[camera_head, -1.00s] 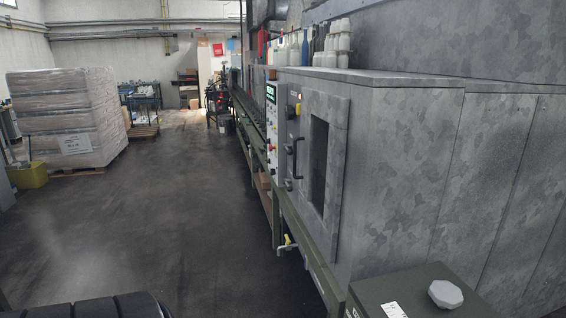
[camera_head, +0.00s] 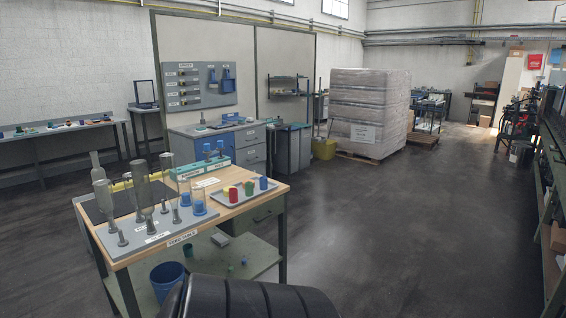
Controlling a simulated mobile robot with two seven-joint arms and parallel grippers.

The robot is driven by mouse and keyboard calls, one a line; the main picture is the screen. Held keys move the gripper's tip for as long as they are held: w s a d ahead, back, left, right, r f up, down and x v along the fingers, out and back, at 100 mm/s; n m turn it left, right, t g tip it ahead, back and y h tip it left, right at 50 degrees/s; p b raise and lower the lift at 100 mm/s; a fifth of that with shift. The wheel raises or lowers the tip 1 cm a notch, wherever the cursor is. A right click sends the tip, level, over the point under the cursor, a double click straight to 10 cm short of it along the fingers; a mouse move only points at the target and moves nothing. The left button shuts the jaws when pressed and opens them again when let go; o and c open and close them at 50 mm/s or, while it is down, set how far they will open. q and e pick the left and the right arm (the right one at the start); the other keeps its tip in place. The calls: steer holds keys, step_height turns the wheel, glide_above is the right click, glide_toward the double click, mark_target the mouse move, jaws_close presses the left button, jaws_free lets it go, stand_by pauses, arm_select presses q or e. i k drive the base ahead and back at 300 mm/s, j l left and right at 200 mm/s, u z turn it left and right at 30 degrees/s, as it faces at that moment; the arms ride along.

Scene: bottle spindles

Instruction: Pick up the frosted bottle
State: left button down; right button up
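Several bottles stand on a grey spindle board (camera_head: 150,233) on the wooden-topped table at the lower left. One is a matte grey-green bottle (camera_head: 104,196) at the board's left. A taller grey-green bottle (camera_head: 142,186) stands to its right, and another pale bottle (camera_head: 168,165) is behind. A clear, see-through one (camera_head: 198,194) stands farther right with blue at its foot. At this distance I cannot tell which bottle is frosted. Some short spindles (camera_head: 176,217) are bare. Neither of my grippers is in view.
A blue bucket (camera_head: 168,280) stands below. The floor right of the table is clear.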

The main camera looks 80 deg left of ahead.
mark_target(139, 168)
steer(key=u, duration=3.85)
